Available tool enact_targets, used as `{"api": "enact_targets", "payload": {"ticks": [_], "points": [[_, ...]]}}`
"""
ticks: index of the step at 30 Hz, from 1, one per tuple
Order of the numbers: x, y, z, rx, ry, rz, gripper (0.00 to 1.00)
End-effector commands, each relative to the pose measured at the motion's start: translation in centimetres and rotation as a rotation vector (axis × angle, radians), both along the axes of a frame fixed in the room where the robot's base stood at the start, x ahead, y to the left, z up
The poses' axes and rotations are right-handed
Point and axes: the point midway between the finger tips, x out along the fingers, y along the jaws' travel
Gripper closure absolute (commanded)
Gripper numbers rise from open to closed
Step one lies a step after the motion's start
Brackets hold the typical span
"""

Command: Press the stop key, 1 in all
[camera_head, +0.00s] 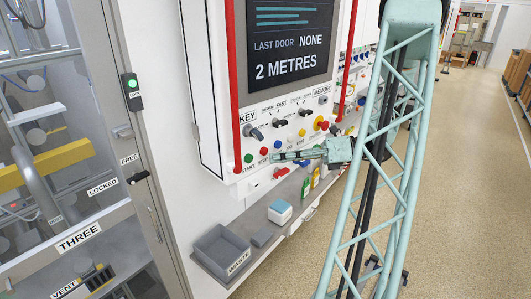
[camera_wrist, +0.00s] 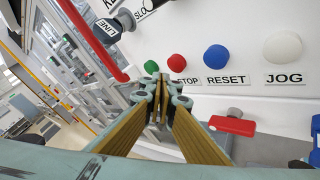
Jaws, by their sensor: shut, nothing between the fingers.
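The stop key is a round red button (camera_wrist: 177,61) on the white panel, with a partly covered STOP label below it. It also shows in the head view (camera_head: 264,151), between the green start button (camera_head: 248,158) and a blue button (camera_head: 277,144). My gripper (camera_wrist: 163,82) is shut and empty. Its fingertips appear just below and left of the red button in the wrist view, close under the green button (camera_wrist: 151,66). In the head view my gripper (camera_head: 274,157) reaches in from the right, near the STOP label. I cannot tell whether it touches the panel.
A blue RESET button (camera_wrist: 216,56) and a white JOG button (camera_wrist: 282,47) lie right of the stop key. A red-handled lever (camera_wrist: 232,126) sits lower right. A vertical red rail (camera_head: 234,80) runs down the panel's left side. A grey waste bin (camera_head: 222,252) stands below.

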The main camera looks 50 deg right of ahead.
Motion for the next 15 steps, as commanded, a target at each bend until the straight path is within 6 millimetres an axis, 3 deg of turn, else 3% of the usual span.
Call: {"api": "enact_targets", "payload": {"ticks": [15], "points": [[-3.1,0.5,0.1,0.000,0.000,-0.001,1.00]]}}
